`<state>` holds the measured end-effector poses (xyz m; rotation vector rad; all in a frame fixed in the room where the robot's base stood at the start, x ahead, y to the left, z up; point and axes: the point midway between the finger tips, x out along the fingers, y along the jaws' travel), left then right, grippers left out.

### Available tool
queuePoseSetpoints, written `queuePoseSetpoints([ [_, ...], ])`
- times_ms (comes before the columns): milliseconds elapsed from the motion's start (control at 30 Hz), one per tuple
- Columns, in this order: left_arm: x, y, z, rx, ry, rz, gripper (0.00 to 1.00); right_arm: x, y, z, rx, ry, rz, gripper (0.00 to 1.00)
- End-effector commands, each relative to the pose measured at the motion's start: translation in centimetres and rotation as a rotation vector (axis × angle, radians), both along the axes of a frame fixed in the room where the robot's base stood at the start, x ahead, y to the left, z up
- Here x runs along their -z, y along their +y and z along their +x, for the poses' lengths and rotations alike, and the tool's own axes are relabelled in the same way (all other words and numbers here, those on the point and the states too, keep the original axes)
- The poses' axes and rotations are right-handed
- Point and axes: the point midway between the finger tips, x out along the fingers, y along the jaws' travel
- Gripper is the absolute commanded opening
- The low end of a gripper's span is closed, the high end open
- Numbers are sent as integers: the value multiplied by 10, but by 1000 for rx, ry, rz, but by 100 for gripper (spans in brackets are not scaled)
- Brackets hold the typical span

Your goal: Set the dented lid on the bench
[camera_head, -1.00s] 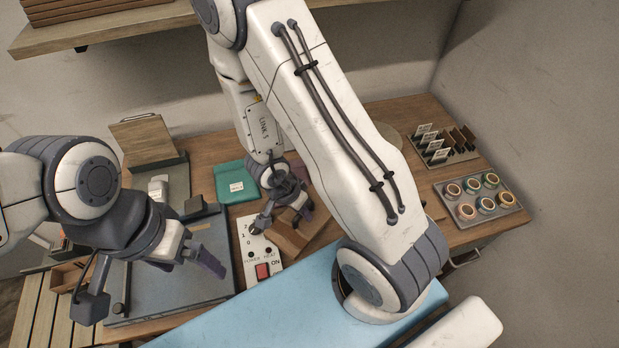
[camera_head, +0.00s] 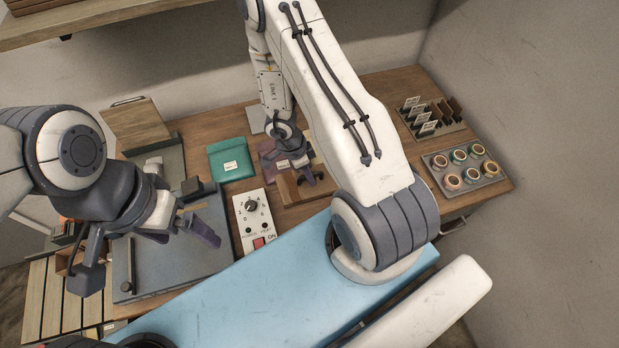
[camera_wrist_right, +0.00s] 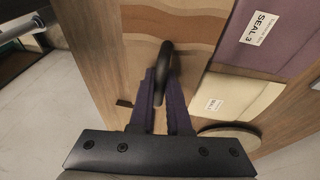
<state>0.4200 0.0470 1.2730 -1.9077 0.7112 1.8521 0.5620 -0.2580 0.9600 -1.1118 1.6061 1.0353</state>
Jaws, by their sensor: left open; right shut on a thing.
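My right gripper (camera_wrist_right: 163,85) is shut on a dark curved handle (camera_wrist_right: 165,58). In the right wrist view, a flat brown piece with wavy bands (camera_wrist_right: 150,20) lies behind the handle; I take it for the lid. I cannot make out a dent or whether it touches the bench. In the head view my right gripper (camera_head: 306,174) is over a brown wooden piece (camera_head: 292,189) on or just above the wooden bench (camera_head: 375,95). The right arm partly covers this area. My left gripper (camera_head: 182,232) is open and empty over a grey mat (camera_head: 170,268).
A control box with a dial (camera_head: 253,216) and a teal pouch (camera_head: 229,158) lie left of the right gripper. Purple (camera_wrist_right: 270,35) and cream (camera_wrist_right: 235,97) pouches lie close by. Tape rolls in a tray (camera_head: 465,170) and a card rack (camera_head: 432,117) stand at the right.

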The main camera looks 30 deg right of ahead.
Motion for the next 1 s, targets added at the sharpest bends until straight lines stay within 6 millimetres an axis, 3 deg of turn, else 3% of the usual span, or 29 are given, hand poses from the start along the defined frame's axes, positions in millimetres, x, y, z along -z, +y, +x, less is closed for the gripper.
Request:
queuePoseSetpoints([
  [400,3,0,0,0,0,0,92,43,-4,4,-1,1,-1,0],
  [767,4,0,0,0,0,0,92,47,-4,4,-2,1,-1,0],
  [800,4,0,0,0,0,0,92,47,-4,4,-1,0,0,19],
  [867,4,0,0,0,0,0,92,47,-4,4,-1,0,0,42],
  [1000,4,0,0,0,0,0,92,47,-4,4,-1,-1,0,45],
])
